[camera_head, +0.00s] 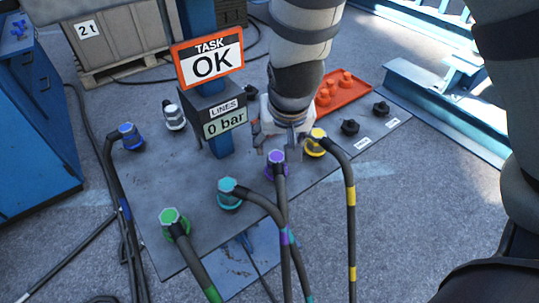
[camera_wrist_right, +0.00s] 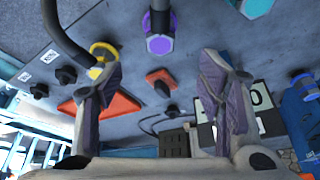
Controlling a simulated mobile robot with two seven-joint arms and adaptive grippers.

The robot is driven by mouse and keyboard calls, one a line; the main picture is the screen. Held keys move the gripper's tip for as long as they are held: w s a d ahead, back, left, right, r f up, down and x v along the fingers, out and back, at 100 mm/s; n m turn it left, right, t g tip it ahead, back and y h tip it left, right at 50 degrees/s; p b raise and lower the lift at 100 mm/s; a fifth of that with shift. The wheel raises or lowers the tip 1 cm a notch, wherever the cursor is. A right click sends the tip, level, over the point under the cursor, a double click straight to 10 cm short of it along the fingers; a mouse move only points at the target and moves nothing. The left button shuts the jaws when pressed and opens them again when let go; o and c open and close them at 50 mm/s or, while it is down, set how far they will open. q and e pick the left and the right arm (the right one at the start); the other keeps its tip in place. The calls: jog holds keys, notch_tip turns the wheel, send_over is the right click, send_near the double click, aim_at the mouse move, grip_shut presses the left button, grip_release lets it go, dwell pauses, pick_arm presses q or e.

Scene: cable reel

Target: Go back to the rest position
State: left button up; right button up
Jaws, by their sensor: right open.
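My right gripper (camera_head: 278,141) hangs over the grey plate, beside the purple-capped hose connector (camera_head: 276,164) and the yellow one (camera_head: 316,143). In the right wrist view its two fingers (camera_wrist_right: 159,58) are wide apart with nothing held between them. The purple connector (camera_wrist_right: 159,30) shows beyond the fingertips, and the yellow connector (camera_wrist_right: 102,50) is partly behind the left finger. I cannot tell whether a finger touches a connector. My left gripper is in neither view.
The grey plate (camera_head: 150,190) also bears green (camera_head: 172,218), teal (camera_head: 229,194) and blue (camera_head: 131,136) connectors with hoses. An orange tray (camera_head: 352,88) lies behind my gripper. Open floor lies front right.

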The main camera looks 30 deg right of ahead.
jog(key=s+a+f+n+g+y+p, duration=0.1)
jog(key=s+f+n+g, duration=0.1)
jog(key=s+f, duration=0.8)
jog(key=s+f+n+g, duration=0.25)
jog(key=s+f, duration=0.45)
jog(key=s, duration=0.5)
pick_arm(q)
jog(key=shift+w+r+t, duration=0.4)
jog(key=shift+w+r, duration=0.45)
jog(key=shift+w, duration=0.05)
pick_arm(e)
jog(key=s+a+f+g+y, duration=0.1)
jog(key=s+a+f+g, duration=0.1)
jog(key=s, duration=1)
